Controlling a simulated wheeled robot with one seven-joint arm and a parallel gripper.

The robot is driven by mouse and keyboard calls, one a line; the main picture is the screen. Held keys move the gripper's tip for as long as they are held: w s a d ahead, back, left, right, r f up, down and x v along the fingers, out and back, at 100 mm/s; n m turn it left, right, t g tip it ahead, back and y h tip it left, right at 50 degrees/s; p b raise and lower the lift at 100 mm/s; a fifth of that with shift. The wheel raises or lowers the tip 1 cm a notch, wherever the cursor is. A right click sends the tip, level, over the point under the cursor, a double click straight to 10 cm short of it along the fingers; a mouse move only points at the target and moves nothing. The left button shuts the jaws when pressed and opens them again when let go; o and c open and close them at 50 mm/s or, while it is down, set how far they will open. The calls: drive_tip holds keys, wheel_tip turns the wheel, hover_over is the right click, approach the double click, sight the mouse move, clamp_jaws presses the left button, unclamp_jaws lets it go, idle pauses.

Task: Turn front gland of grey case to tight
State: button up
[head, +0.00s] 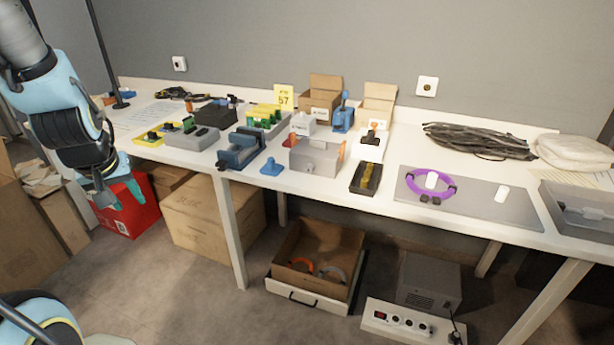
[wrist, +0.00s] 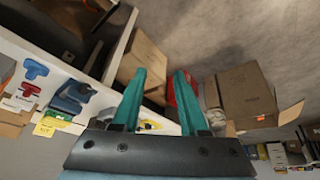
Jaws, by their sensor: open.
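A grey case (head: 316,156) stands near the front edge of the white workbench, around its middle. It has a small grey part on top and orange parts at its sides. A lower, flat grey box (head: 190,138) lies further left on the bench. I cannot make out a gland on the front of either, or how tight one is. My gripper (head: 121,197) hangs left of the bench front, over the floor near a red box, well away from the grey case. In the wrist view, its two teal fingers (wrist: 161,76) are apart with nothing between them.
The workbench (head: 385,208) is crowded: a blue vise (head: 240,150), a black tray (head: 366,178), a purple ring (head: 431,184) on a grey mat. Below are a red box (head: 126,208), a large carton (head: 205,215) and an open carton (head: 318,250). Bare floor lies in front.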

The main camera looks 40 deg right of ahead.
drive_tip(key=shift+o, duration=1.2)
drive_tip(key=w+d+f+t+h, duration=0.1)
drive_tip(key=w+d+f, duration=0.1)
drive_tip(key=d, duration=0.2)
drive_tip(key=w+d+f+m+t+b, duration=0.1)
drive_tip(key=w+d+f, duration=0.1)
drive_tip(key=d, duration=0.3)
drive_tip(key=shift+w+d+f+h, duration=0.15)
drive_tip(key=shift+w+f+h, duration=0.1)
drive_tip(key=shift+f+h, duration=0.15)
drive_tip(key=m+t+h+b, duration=0.3)
drive_tip(key=m+h, duration=0.3)
drive_tip(key=h, duration=0.6)
approach(309, 171)
drive_tip(key=p+x, duration=0.2)
drive_tip(key=x, duration=0.6)
drive_tip(key=shift+w+d+r, duration=0.1)
drive_tip(key=shift+w+d, duration=0.1)
drive_tip(key=shift+d, duration=0.05)
clamp_jaws()
